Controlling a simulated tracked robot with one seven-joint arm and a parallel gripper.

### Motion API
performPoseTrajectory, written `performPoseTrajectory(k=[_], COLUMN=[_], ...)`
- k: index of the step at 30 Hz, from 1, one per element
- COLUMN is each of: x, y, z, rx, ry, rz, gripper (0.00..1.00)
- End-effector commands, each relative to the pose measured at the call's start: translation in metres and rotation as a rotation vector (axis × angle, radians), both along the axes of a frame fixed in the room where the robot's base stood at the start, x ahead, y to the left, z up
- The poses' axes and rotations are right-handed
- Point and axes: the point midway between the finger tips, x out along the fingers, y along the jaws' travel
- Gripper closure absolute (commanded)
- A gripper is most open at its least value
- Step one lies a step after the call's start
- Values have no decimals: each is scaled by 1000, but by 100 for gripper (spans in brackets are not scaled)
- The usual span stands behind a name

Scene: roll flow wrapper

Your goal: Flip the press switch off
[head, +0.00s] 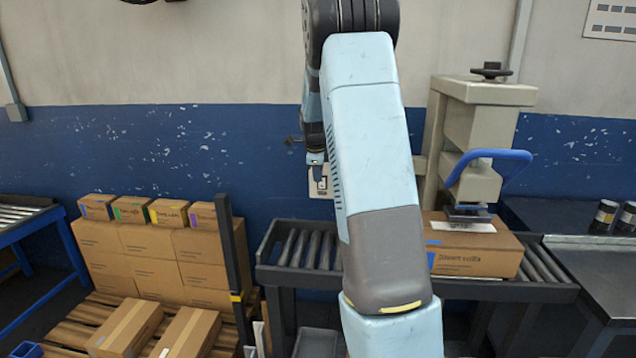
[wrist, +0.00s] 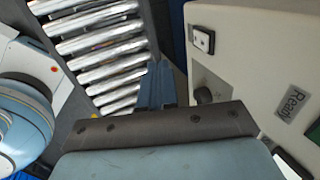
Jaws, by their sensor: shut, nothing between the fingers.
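The press (head: 480,125) is a beige machine with a blue lever, standing right of my arm in the head view. A small switch (head: 322,184) on a pale plate shows just below my gripper (head: 316,172), partly hidden by my arm. Which way the rocker is set is too small to tell.
A sealed carton (head: 478,255) sits under the press head on the roller conveyor (head: 300,250). Stacked cartons (head: 150,255) stand on a pallet at left.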

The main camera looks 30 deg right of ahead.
Motion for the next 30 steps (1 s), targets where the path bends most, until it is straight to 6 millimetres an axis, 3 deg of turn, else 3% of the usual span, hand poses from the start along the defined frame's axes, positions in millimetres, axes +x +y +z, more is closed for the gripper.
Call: performPoseTrajectory(k=[3, 9, 30], x=[-7, -15, -20], y=[7, 12, 19], z=[15, 28, 36], rx=[0, 0, -3], ry=[0, 1, 1], rz=[2, 3, 32], gripper=[100, 100, 100])
